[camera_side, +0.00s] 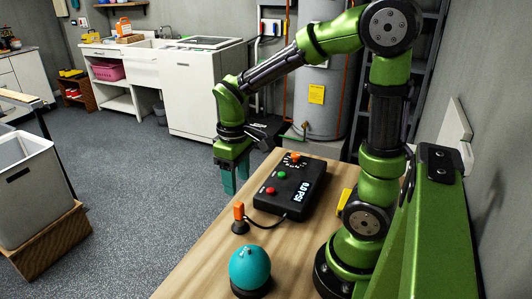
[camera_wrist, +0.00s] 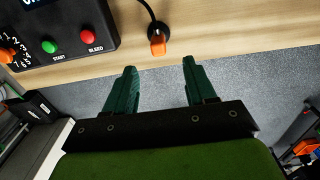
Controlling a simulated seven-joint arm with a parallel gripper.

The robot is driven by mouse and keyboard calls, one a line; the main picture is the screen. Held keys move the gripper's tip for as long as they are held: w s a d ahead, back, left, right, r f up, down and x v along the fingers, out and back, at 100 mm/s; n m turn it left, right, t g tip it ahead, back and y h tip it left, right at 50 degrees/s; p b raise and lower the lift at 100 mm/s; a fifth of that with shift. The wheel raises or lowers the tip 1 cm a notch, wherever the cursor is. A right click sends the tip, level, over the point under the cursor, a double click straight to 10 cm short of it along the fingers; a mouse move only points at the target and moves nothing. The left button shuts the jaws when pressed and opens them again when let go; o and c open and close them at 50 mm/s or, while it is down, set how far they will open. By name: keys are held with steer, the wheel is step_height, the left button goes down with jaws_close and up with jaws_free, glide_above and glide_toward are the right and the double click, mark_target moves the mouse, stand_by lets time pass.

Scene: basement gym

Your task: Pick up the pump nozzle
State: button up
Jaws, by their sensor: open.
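The pump nozzle (camera_side: 239,212) is a small orange piece on a round black base, upright near the table's left edge. A black cable runs from its base to the pump box. In the wrist view the orange nozzle (camera_wrist: 157,44) lies just beyond the fingertips, roughly centred between them. My gripper (camera_side: 232,185) has teal fingers pointing down near the table's left edge, farther back than the nozzle. In the wrist view my gripper (camera_wrist: 160,66) is open and empty, with bare floor showing between its fingers. Nothing hides the nozzle.
The black pump box (camera_side: 288,186) with buttons, a dial and a lit display stands behind and right of the nozzle. A teal ball (camera_side: 250,266) on a dark base is in front. The wooden table (camera_side: 205,262) ends at the left, above open floor (camera_side: 135,200).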

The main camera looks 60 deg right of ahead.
mark_target(238, 204)
step_height(238, 204, down, 11)
steer(key=shift+w+d+r, duration=0.1)
steer(key=shift+d+r, duration=0.05)
steer(key=shift+r, duration=0.05)
stand_by(0.3)
steer(key=shift+c, duration=0.3)
jaws_close()
